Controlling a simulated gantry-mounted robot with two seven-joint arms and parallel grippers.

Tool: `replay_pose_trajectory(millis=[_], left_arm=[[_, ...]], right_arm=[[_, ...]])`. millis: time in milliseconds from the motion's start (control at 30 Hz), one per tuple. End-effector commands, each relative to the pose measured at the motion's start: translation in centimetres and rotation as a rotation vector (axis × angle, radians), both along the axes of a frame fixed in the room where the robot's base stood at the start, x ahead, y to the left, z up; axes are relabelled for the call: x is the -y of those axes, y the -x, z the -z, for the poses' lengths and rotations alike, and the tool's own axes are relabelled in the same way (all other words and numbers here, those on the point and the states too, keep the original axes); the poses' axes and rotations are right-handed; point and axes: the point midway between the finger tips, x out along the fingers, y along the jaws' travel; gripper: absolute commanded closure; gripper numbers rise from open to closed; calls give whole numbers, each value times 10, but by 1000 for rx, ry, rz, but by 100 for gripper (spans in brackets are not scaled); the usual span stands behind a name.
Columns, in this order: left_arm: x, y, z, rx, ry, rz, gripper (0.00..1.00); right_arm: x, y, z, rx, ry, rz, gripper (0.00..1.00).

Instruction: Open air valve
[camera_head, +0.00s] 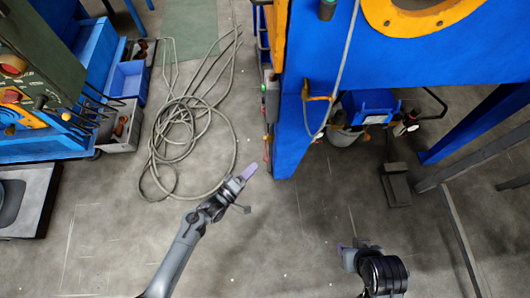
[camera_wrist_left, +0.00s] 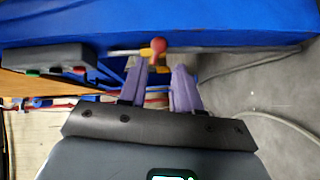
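The air valve shows in the left wrist view as a red-knobbed lever (camera_wrist_left: 158,45) with a yellow part below it, beside the blue machine. In the head view a small red part (camera_head: 267,157) sits at the lower edge of the machine's blue leg (camera_head: 294,140). My left gripper (camera_head: 248,172) is close below it. In the left wrist view, the purple fingers of my left gripper (camera_wrist_left: 160,80) are apart, with the red knob just beyond their tips and no clear contact. My right gripper (camera_head: 342,247) is low at right; its finger gap is hidden.
A grey button box (camera_wrist_left: 50,60) is mounted beside the valve. A coiled hose (camera_head: 185,135) lies on the floor at left. Blue bins (camera_head: 128,82) stand further left. A foot pedal (camera_head: 395,185) is at right. The floor between my arms is clear.

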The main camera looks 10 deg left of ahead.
Motion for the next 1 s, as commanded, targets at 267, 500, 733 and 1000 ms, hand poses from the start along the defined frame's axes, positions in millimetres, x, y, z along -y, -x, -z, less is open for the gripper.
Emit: replay_pose_trajectory(millis=[267,500,733,1000], left_arm=[[24,-41,7,7,1,-1,68],[40,-66,9,4,-1,0,68],[45,-75,7,4,-2,-1,68],[46,-76,6,3,-2,-2,68]], right_arm=[[1,-6,30,15,3,-2,57],[1,-8,46,21,3,-2,57],[1,-4,54,10,3,-2,57],[1,-4,53,11,3,-2,57]])
